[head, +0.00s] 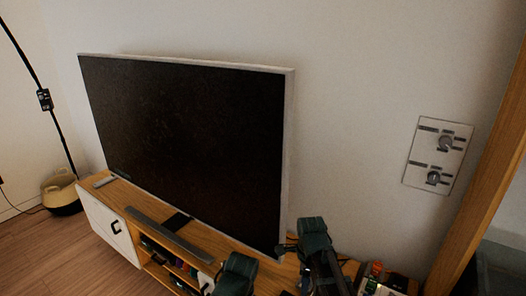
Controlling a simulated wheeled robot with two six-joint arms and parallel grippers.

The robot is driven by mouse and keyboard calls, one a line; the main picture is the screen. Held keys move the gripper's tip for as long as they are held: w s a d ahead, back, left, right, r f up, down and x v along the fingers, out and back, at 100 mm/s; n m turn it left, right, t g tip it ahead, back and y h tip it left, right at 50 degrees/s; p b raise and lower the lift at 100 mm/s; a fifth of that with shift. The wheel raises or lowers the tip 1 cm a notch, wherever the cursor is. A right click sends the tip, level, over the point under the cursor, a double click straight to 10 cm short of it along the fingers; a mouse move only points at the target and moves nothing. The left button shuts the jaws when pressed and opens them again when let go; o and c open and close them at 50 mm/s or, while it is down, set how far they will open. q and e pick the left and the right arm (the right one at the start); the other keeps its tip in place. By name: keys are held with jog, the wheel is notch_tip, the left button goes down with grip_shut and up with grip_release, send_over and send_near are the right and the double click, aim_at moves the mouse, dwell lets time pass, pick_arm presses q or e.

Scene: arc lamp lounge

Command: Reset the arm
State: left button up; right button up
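Two dark parts of my arms show at the bottom of the head view. One dark part (237,274) rises from the bottom edge in front of the wooden TV cabinet. The other dark part (314,240) stands further right, near the lower right corner of the television. A thin piece juts from its left side. No fingertips show clearly on either, so I cannot tell whether they are open or shut. I see nothing held.
A large television (185,140) stands on the long wooden cabinet (120,195) with a soundbar (168,233) in front. Small items (376,280) lie at the right. A wall panel with two knobs (438,157), a wooden post (490,165) and a basket (62,192) show too.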

jog(key=s+a+r+n+p, duration=0.4)
jog(key=s+n, duration=0.2)
jog(key=n, duration=0.6)
jog(key=s+a+r+n+h+p, duration=0.1)
jog(key=s+a+r+n+p, duration=0.2)
jog(key=n, duration=0.9)
jog(key=s+a+r, duration=0.1)
jog(key=s+r, duration=0.1)
jog(key=s, duration=0.1)
jog(key=shift+s+a+p, duration=0.2)
jog(key=shift+p, duration=0.2)
jog(key=shift+c, duration=0.9)
jog(key=shift+a, duration=0.1)
